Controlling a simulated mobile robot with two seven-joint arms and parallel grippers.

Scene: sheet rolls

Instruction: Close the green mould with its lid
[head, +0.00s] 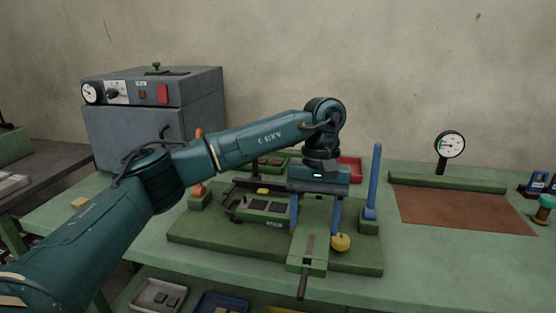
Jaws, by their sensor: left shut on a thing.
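A green mould (247,215) with dark cavities stands open-topped on the green base plate (207,240), left of my left gripper. My left gripper (316,228) points down over the right part of the base plate. Its two blue fingers are either side of a flat green piece with a dark strip (308,246) and a dark handle towards me, which looks like the lid. The gripper appears shut on this piece, though the contact is partly hidden. A yellow knob (341,242) is close by the right finger. My right gripper is not in view.
A blue post (374,185) rises at the base plate's right. A brown mat (462,208) and gauge (449,145) are at right.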

